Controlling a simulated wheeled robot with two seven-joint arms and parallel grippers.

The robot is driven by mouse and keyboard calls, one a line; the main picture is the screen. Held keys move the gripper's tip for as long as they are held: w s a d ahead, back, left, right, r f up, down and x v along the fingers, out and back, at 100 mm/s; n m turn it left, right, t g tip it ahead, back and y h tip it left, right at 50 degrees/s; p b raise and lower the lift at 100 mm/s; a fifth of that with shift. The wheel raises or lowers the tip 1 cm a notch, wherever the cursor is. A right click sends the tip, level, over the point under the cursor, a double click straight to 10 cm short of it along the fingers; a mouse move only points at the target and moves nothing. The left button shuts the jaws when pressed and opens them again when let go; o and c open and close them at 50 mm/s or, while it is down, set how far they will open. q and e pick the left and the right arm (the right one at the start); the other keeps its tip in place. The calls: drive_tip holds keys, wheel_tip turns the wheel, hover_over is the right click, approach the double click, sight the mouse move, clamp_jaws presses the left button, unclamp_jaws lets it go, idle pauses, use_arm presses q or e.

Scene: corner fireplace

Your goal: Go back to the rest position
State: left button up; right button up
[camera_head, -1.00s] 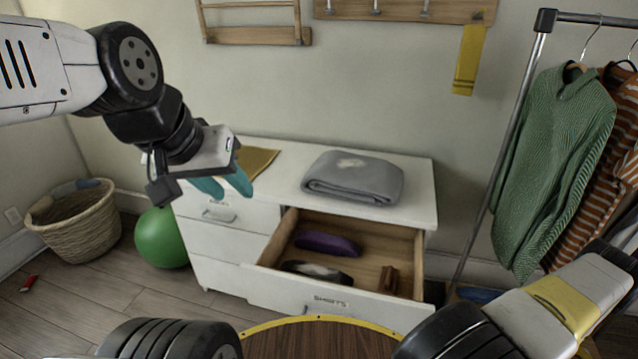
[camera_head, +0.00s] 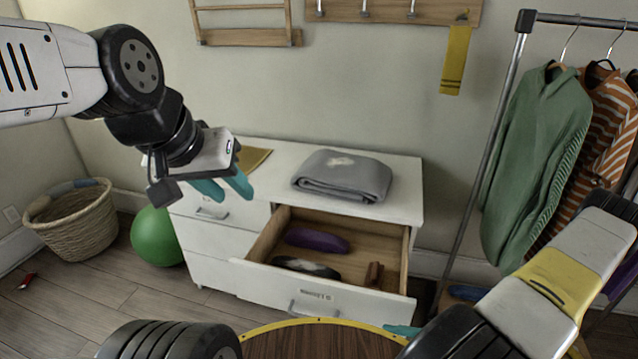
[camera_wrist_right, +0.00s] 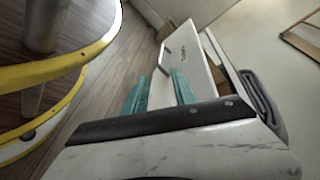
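My left gripper (camera_head: 226,194) is raised in front of the dresser's left side, its two teal fingers apart with nothing seen between them. My right arm comes in at the lower right of the head view. A teal finger of my right gripper (camera_wrist_right: 160,78) shows low beside the round wooden top. In the right wrist view its two teal fingers are apart and empty, pointing towards the open drawer's front (camera_head: 325,295). The drawer holds a purple rolled item (camera_head: 317,240), a dark and white item (camera_head: 305,267) and a small brown item (camera_head: 374,274).
The white dresser (camera_head: 225,236) carries a folded grey blanket (camera_head: 343,177) and a mustard cloth (camera_head: 253,158). A clothes rack (camera_head: 497,120) stands at right. A green ball (camera_head: 157,238) and a wicker basket (camera_head: 75,228) are at left. The yellow-rimmed round top (camera_head: 315,341) is close in front.

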drive_tip(key=w+r+n+g+h, duration=0.2)
drive_tip(key=r+n+g+h, duration=0.15)
drive_tip(key=r, duration=0.85)
drive_tip(key=w+r+n+g+h, duration=0.25)
drive_tip(key=r+n, duration=0.25)
drive_tip(key=r, duration=0.7)
drive_tip(key=s+a+r+n+t+h, duration=0.1)
drive_tip(key=s+a+r+t+h, duration=0.1)
drive_tip(key=r, duration=0.8)
drive_tip(key=s+a+r+n+t+h, duration=0.2)
drive_tip(key=s+r+t+h, duration=0.1)
drive_tip(key=r, duration=0.7)
drive_tip(key=shift+a+r+t, duration=0.2)
drive_tip(key=shift+r+t, duration=0.2)
drive_tip(key=shift+t, duration=0.2)
